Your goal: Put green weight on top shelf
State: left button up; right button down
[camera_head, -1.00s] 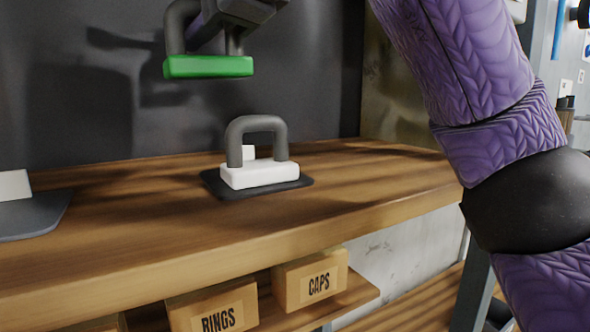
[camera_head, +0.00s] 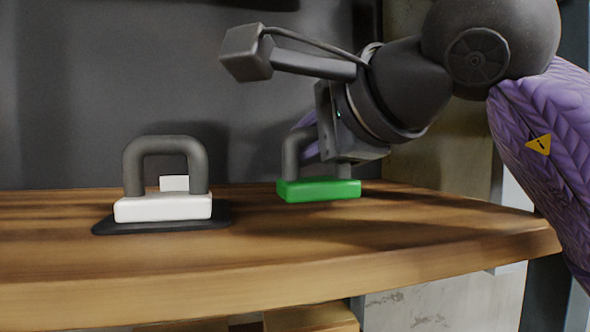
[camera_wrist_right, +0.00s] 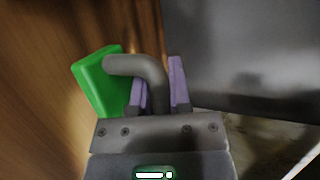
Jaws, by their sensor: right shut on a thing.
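The green weight (camera_head: 318,190) has a flat green base and a grey arched handle. My right gripper (camera_head: 312,146) is shut on its handle. The weight is upright and close to the wooden shelf (camera_head: 400,225), to the right of the white weight; I cannot tell whether it touches the wood. In the right wrist view the green base (camera_wrist_right: 98,82) shows left of the gripper (camera_wrist_right: 158,82), whose purple fingers are on either side of the grey handle. My left gripper is not in view.
A white weight (camera_head: 163,207) with a grey handle stands on a black mat (camera_head: 222,215) to the left. A dark wall (camera_head: 70,100) is behind the shelf. Bare wood lies in front and to the right of the green weight.

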jog(key=shift+f, duration=0.5)
jog(key=shift+f, duration=0.15)
jog(key=c, duration=0.6)
grip_release()
jog(key=shift+r, duration=0.25)
jog(key=b+v, duration=0.2)
jog(key=v, duration=1)
